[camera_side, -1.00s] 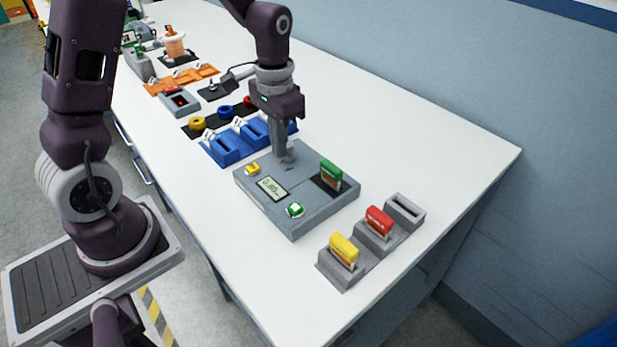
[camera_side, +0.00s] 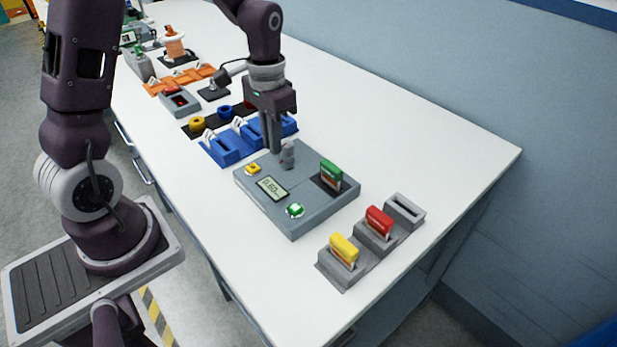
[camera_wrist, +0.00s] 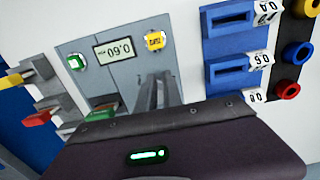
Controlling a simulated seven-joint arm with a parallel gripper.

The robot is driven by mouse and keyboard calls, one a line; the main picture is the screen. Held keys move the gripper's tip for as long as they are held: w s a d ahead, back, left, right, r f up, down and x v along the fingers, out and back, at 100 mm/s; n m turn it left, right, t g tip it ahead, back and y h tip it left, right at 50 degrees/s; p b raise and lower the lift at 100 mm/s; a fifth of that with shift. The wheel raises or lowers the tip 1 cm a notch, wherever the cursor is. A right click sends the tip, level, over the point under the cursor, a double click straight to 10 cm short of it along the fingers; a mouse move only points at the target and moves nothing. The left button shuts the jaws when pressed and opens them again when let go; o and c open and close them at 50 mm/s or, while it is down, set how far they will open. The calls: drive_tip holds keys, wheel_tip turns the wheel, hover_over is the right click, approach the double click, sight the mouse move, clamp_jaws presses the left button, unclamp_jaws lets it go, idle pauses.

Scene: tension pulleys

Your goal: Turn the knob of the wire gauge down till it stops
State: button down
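The wire gauge (camera_side: 262,205) is a grey box on the white table, with a display (camera_side: 272,188), a yellow button (camera_side: 253,169) and a green button (camera_side: 295,210). The display seems to read 0.60; it shows upside down in the wrist view (camera_wrist: 119,50). The small grey knob (camera_side: 288,156) stands at the gauge's back. My gripper (camera_side: 276,150) is just left of the knob, low over the gauge, its fingers together with nothing visible between them. Whether they touch the knob is unclear. In the wrist view the fingers (camera_wrist: 155,88) hide the knob.
A green block (camera_side: 331,173) stands in the gauge's dark slot. Grey holders with a yellow block (camera_side: 344,249) and a red block (camera_side: 379,221) lie at the front right. Blue holders (camera_side: 224,148) stand close behind the gauge. The table to the right is clear.

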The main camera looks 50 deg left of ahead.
drive_tip(key=shift+w+a+r, duration=0.1)
drive_tip(key=shift+w+a, duration=0.15)
drive_tip(key=shift+w, duration=0.1)
drive_tip(key=shift+s+a, duration=0.15)
drive_tip(key=shift+s, duration=0.15)
wheel_tip(320, 180, up, 6)
drive_tip(key=shift+s+f, duration=0.1)
drive_tip(key=shift+s, duration=0.05)
drive_tip(key=shift+d, duration=0.25)
hover_over(273, 161)
drive_tip(key=d, duration=0.3)
drive_tip(key=f, duration=0.6)
drive_tip(key=shift+a, duration=0.2)
drive_tip(key=shift+w+a, duration=0.2)
drive_tip(key=shift+w, duration=0.3)
